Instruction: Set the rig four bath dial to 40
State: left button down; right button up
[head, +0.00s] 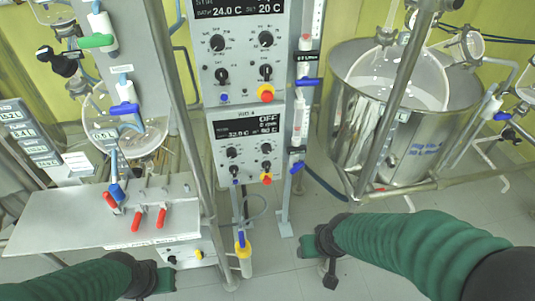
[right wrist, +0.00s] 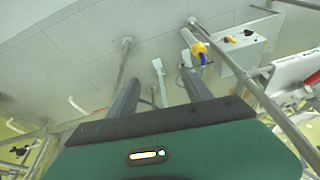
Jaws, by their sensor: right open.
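The lower control panel (head: 247,142) stands in the middle of the head view, with a small label at its top that looks like a 4. Its dark display (head: 248,127) shows about 32.5 C, OFF and a set value too small to read surely. Black knobs sit below it, an upper left knob (head: 231,153) and an upper right knob (head: 266,148) among them; I cannot read which is the bath dial. My right gripper (head: 320,258) is below and right of the panel, apart from it; its fingers (right wrist: 160,95) are spread and empty. My left gripper (head: 166,280) is low at the left, its jaws unclear.
An upper panel (head: 240,50) reads 24.0 C and 20 C. A metal bench (head: 70,220) with red handles is at left, a steel vessel (head: 430,130) at right. Metal poles flank the panels.

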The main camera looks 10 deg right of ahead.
jog(key=w+a+f+m+t+b, duration=0.4)
jog(key=w+f+m+b, duration=0.2)
jog(key=w+f+b, duration=0.4)
jog(key=m+t+h+b, duration=0.2)
jog(key=m+t+b, duration=1)
jog(key=m, duration=0.7)
send_near(266, 151)
jog(key=shift+g, duration=0.7)
jog(key=w+b, duration=0.1)
jog(key=w, duration=0.1)
jog(key=w+b, duration=0.1)
jog(key=w, duration=0.2)
jog(key=w+r+b, duration=0.1)
jog(key=w, duration=0.2)
jog(key=shift+d, duration=0.4)
jog(key=shift+w+r, duration=0.1)
jog(key=shift+w, duration=0.4)
grip_shut()
